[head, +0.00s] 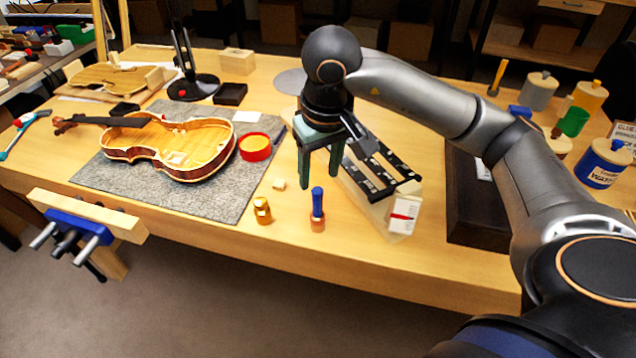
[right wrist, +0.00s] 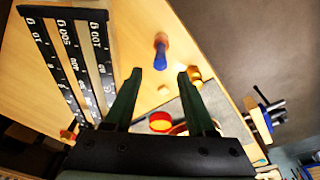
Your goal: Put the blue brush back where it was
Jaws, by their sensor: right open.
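The blue brush (head: 318,200) stands upright near the front edge of the bench, its blue part above a short copper-coloured part; I cannot tell if that lower part is a separate cup. It also shows in the right wrist view (right wrist: 161,52), beyond the fingertips. My right gripper (head: 320,181) is open and empty, fingers pointing down, above and just behind the brush without touching it. In the right wrist view the open fingers (right wrist: 158,73) have nothing between them. My left gripper is not in view.
A gold bottle (head: 262,211) and a small pale block (head: 279,184) stand left of the brush. A violin body (head: 178,150) and red-rimmed tin (head: 255,147) lie on a grey mat (head: 215,203). A black marked rack (head: 376,189) is close right of the gripper; a dark tray (head: 480,232) is farther right.

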